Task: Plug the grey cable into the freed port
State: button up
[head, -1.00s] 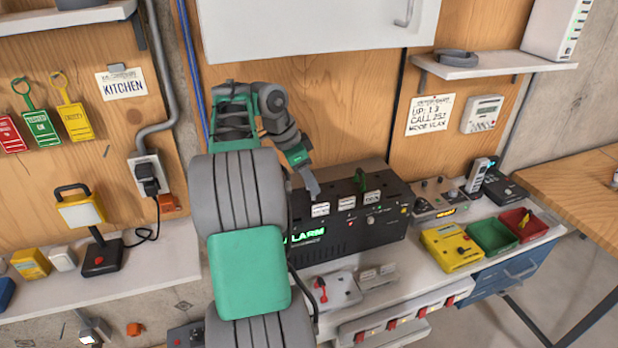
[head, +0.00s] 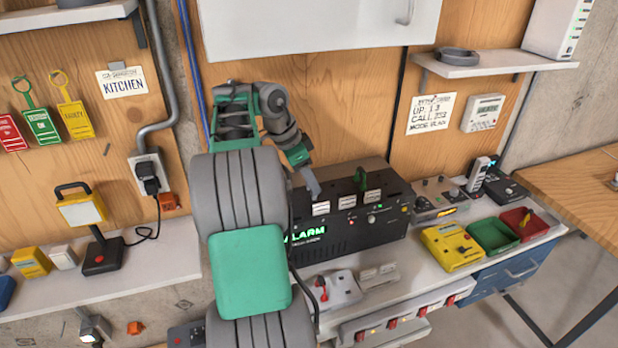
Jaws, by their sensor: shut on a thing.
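A black alarm unit (head: 375,222) with lit green lettering stands on the bench. Its upper face carries a row of white blocks, at the left (head: 321,208), middle (head: 347,202) and right (head: 373,196). A green loop (head: 361,180) stands up behind them. My gripper (head: 313,190) points down at the unit's left end, close to the left white block; I cannot tell whether it touches. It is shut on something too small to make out. A dark cable (head: 304,287) curves down in front of the unit beside my arm; its upper end is hidden. No port is clearly visible.
My arm hides the unit's left side. A grey control box (head: 440,203), a yellow device (head: 452,248), and green (head: 493,235) and red (head: 524,224) bins stand to the right. A light panel with a red part (head: 338,290) lies in front. A white cabinet (head: 320,30) hangs above.

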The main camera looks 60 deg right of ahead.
jog(key=shift+f+b, duration=0.55)
jog(key=shift+f, duration=0.35)
dwell(1.9)
jog(key=o, duration=1.4)
jog(key=shift+o, duration=0.6)
jog(key=shift+o, duration=1.4)
